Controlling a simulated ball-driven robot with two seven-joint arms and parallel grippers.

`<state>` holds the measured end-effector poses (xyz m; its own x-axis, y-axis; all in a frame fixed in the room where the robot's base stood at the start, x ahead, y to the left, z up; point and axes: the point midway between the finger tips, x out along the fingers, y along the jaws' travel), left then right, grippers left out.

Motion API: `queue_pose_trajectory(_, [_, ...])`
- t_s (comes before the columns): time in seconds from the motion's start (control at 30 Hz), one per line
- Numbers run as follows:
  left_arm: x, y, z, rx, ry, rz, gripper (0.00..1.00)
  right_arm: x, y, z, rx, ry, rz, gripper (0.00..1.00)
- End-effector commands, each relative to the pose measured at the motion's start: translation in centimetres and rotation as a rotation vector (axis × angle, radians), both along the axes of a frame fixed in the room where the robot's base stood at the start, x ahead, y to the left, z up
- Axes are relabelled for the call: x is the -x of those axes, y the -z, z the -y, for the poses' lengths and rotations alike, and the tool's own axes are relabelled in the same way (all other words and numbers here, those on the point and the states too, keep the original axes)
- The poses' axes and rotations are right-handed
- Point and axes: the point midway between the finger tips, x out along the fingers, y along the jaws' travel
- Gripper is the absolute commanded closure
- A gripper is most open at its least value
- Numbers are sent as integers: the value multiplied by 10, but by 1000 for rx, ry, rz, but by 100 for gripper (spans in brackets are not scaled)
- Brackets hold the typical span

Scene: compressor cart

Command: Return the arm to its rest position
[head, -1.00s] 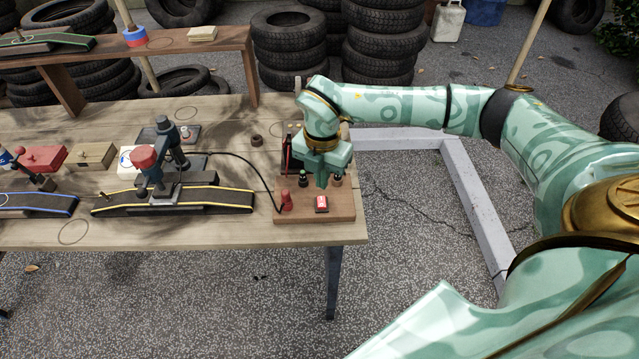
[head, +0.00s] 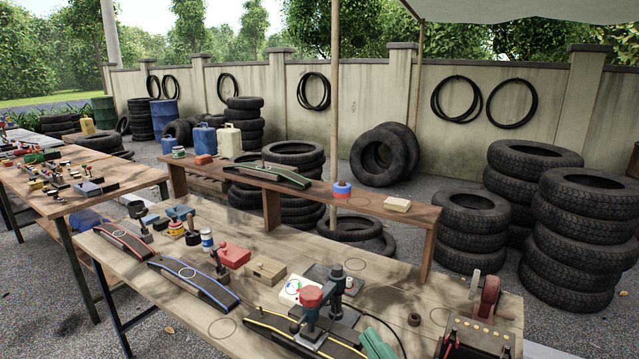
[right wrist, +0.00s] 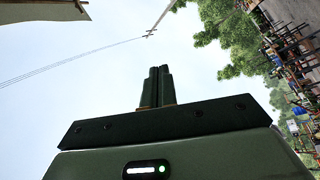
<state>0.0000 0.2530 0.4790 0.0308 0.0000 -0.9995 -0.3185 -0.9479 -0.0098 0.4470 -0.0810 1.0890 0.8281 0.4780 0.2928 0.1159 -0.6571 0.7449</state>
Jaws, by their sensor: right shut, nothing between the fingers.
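My right gripper shows in the right wrist view (right wrist: 159,70) with its two dark fingers together and nothing between them. Open sky is behind the fingers. My left gripper is in neither view.
The wooden workbench (head: 455,290) carries a red-topped pump-like device (head: 312,298), a dark box (head: 475,340) at the right end, and several small items. A raised shelf (head: 300,200) runs along its back. Tyre stacks (head: 575,240) stand behind right.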

Motion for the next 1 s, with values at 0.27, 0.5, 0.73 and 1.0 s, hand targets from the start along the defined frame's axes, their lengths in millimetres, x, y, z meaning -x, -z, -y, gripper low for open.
queue_pose_trajectory(0.27, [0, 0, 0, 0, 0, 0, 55, 55, 124, 156, 52, 709, -650, 100])
queue_pose_trajectory(0.5, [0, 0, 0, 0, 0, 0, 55, 139, 187, 202, 231, 862, -1052, 100])
queue_pose_trajectory(0.73, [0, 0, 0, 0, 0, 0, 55, 186, 247, 209, 337, 847, -1299, 100])
queue_pose_trajectory(1.0, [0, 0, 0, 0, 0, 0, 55, 202, 373, 184, 275, 742, -1452, 100])
